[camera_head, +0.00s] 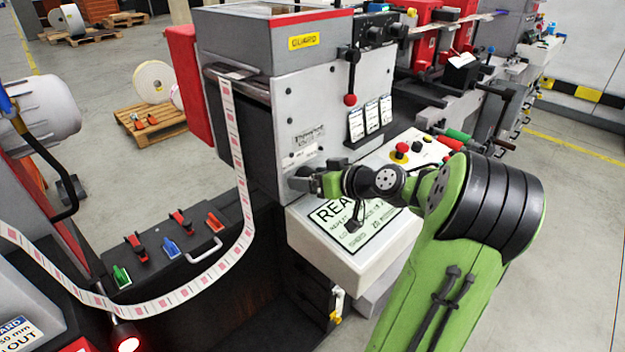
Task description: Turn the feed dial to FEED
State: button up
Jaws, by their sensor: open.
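My gripper (306,182) reaches from the right on my green and black arm to the lower front of the grey and white machine (305,100). Its jaws are open and stand close to the panel, just below a small white label too small to read. A dark rounded shape shows at the fingertips. I cannot tell whether it is the feed dial or part of my gripper, nor whether they touch. The dial's pointer and its FEED mark are not readable here.
A display (350,222) with large text sits below my gripper. A red emergency button (402,150) is to the right. A red-knobbed lever (350,98) hangs above. A printed label web (238,150) loops down at left, past a black box with coloured switches (170,240).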

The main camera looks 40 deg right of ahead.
jog(key=c, duration=1)
jog(key=shift+c, duration=0.2)
jog(key=shift+p, duration=0.3)
jog(key=m+y+p, duration=0.1)
jog(key=m+p, duration=0.1)
jog(key=p, duration=0.1)
jog(key=shift+d+y, duration=0.15)
jog(key=shift+y, duration=0.25)
jog(key=m+y+p, duration=0.1)
jog(key=m+p, duration=0.2)
jog(key=shift+d+f+t+y, duration=0.1)
jog(key=shift+f+t+y, duration=0.05)
jog(key=shift+t+y, duration=0.25)
jog(key=shift+m+p, duration=0.35)
jog(key=shift+m, duration=0.05)
jog(key=o, duration=1)
